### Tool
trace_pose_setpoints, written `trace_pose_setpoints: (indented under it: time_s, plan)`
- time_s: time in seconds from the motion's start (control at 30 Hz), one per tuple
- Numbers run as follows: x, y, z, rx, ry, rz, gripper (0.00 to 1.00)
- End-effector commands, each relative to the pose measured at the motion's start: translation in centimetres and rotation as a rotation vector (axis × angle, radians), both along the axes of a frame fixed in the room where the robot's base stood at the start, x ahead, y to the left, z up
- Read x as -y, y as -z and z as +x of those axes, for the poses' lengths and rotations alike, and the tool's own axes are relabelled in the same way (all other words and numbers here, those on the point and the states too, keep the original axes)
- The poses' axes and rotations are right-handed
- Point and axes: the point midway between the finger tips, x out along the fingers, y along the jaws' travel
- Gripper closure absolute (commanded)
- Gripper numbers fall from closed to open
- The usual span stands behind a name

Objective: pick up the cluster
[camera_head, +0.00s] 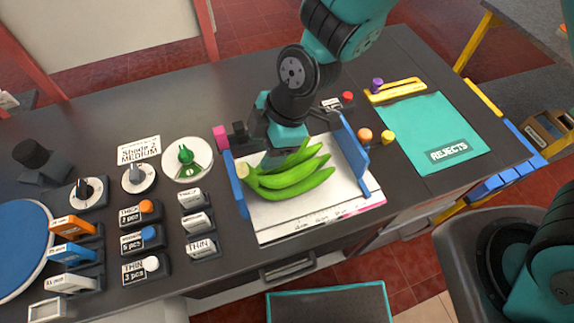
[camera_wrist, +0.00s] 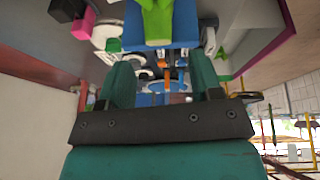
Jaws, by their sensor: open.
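The cluster (camera_head: 290,183) is a bunch of several green bananas. It lies on a white printed sheet (camera_head: 275,228) between two blue side walls, its pale cut stem end to the left. My gripper (camera_head: 280,152) is just above and behind the cluster, reaching down from the back, and partly overlaps it in the picture. In the wrist view my gripper (camera_wrist: 160,75) shows two teal fingers apart with nothing between them. A green piece, likely the cluster (camera_wrist: 157,22), shows beyond the fingertips at the top edge. Whether the fingers touch the cluster cannot be told.
Blue walls (camera_head: 355,147) flank the sheet closely. A pink block (camera_head: 221,137) stands by the left wall. Dials and labelled blocks (camera_head: 148,237) fill the left. Small orange and yellow knobs (camera_head: 388,137) and a teal REJECTS mat (camera_head: 430,130) are at right.

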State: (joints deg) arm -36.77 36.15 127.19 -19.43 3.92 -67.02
Motion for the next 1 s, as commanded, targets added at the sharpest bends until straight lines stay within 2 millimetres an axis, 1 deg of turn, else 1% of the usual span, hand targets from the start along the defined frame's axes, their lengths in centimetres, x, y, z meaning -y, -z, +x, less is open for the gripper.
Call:
trace_pose_setpoints:
  time_s: [0.1, 0.2, 0.5, 0.8, 1.0]
  plan:
    - [-0.8, 1.9, -0.1, -0.003, 0.0, -0.003, 0.41]
    - [-1.4, 3.1, -0.1, -0.003, 0.0, -0.002, 0.41]
    - [-2.1, 4.7, -0.1, -0.002, 0.001, -0.002, 0.41]
    - [-3.5, 8.2, -0.1, -0.002, 0.001, 0.0, 0.41]
    - [-3.8, 8.9, -0.1, -0.001, 0.002, 0.0, 0.41]
